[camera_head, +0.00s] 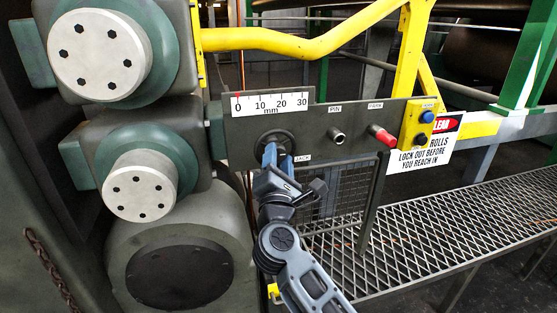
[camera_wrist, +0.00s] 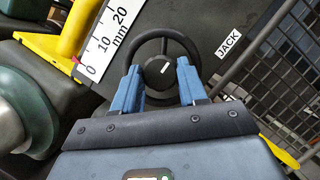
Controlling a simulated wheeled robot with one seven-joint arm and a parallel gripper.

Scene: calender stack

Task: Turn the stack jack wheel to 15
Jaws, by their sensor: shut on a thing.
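The jack wheel (camera_head: 277,137) is a dark handwheel on the grey panel, above a JACK label (camera_head: 303,157). In the wrist view the wheel (camera_wrist: 161,35) shows its round rim and a hub with a white mark. My gripper (camera_head: 277,156) is shut on the wheel, its two blue fingers set either side of the hub in the wrist view (camera_wrist: 158,82). The fingers hide part of the lower rim. The mm scale (camera_head: 271,102) above the wheel reads 0 to 30, and its red pointer (camera_head: 238,94) stands at 0.
Right of the wheel are a PIN knob (camera_head: 337,136), a red PARK handle (camera_head: 382,135) and a yellow button box (camera_head: 420,125). A yellow rail (camera_head: 300,43) runs above. White-capped rolls (camera_head: 140,186) stand left. A mesh walkway (camera_head: 450,225) lies right.

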